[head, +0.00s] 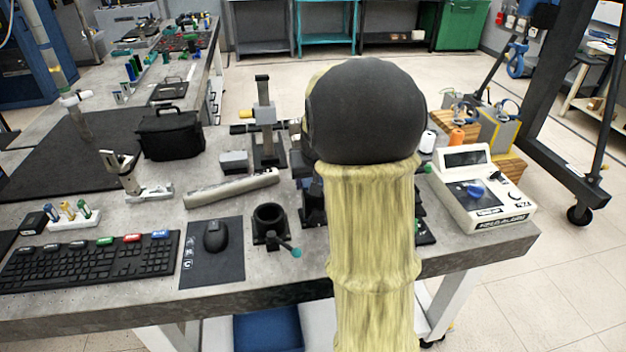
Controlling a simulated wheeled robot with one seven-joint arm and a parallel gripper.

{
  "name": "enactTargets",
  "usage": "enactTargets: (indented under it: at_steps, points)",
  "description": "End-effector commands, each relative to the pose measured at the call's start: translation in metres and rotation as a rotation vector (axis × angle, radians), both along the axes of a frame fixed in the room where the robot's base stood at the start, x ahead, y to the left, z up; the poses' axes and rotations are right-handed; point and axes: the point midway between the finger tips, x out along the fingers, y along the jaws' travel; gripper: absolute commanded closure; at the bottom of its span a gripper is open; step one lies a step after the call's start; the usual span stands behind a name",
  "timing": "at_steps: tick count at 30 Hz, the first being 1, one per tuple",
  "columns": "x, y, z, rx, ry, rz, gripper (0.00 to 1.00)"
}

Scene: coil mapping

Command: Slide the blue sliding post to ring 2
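A beige console box (484,205) stands at the right end of the grey workbench, with a small dark screen on its raised back. A blue post or knob (475,190) sits on the dark panel on the box's top, near the panel's middle. Ring markings on the panel are too small to read, so I cannot tell which ring the post is at. My arm, with a yellow sleeve and a black rounded joint, rises through the middle of the picture, left of the box. My gripper does not show; the arm hides what lies behind it.
The keyboard (90,262), mouse (216,236), black clamp (270,226) and long grey bar (231,187) lie left of my arm. A black bag (170,134) stands behind. An orange spool (457,138) and wooden blocks (509,171) are behind the box.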

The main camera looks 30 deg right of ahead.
Motion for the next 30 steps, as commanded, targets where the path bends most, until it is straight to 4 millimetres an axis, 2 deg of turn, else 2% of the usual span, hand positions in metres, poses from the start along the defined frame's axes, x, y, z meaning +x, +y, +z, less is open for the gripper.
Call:
enactTargets:
  at_steps: [1,4,8,15,25,26,28,30]
  points:
    - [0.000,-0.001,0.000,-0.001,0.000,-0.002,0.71]
    - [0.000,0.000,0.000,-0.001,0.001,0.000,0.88]
    - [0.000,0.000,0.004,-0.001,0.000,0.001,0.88]
    - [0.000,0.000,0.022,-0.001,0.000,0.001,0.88]
    - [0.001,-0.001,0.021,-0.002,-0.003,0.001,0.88]
    - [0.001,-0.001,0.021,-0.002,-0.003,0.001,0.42]
    - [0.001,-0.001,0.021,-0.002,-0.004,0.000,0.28]
    - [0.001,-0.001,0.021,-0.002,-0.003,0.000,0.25]
